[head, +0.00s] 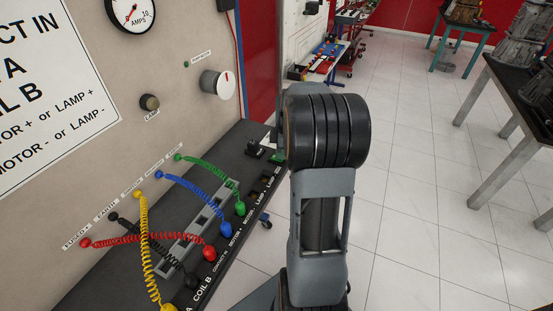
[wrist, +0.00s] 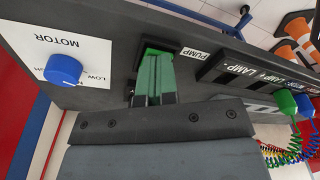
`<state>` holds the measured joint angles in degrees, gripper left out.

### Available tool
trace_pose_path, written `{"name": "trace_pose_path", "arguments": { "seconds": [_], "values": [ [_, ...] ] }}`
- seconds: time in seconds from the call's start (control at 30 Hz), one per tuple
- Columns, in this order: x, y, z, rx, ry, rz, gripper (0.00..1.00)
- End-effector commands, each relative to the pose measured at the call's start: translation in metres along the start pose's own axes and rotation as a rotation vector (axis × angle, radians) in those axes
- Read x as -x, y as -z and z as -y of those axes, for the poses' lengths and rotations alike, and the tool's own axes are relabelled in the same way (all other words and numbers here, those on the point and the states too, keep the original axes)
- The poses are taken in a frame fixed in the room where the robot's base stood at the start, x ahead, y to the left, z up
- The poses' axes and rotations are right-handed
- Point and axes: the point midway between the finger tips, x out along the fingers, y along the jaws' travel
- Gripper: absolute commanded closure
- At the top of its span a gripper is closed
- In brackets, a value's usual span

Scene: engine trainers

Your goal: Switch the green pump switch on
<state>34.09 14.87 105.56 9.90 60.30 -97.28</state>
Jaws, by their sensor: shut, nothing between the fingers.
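The green pump switch (wrist: 150,46) is set in the dark panel beside the PUMP label (wrist: 195,53) in the wrist view. My gripper (wrist: 160,62) is shut and empty, with its narrow fingers side by side. Its tips are at the switch in the picture and cover much of it; I cannot tell whether they touch. The switch's rocker position is hidden.
A blue knob (wrist: 63,69) on the MOTOR plate is left of the switch in the wrist view. Coiled green (head: 210,168), blue (head: 190,190) and red (head: 150,238) leads cross the panel in the head view. Open floor (head: 410,190) lies to the right.

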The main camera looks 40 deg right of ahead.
Motion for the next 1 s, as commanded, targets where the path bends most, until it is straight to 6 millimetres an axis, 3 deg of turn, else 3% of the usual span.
{"name": "trace_pose_path", "arguments": {
  "seconds": [0.47,1.0],
  "values": [
    [-0.001,0.0,0.0,0.0,0.0,0.0,1.0],
    [0.04,0.006,0.0,0.0,-0.001,0.0,1.0]
  ]
}}
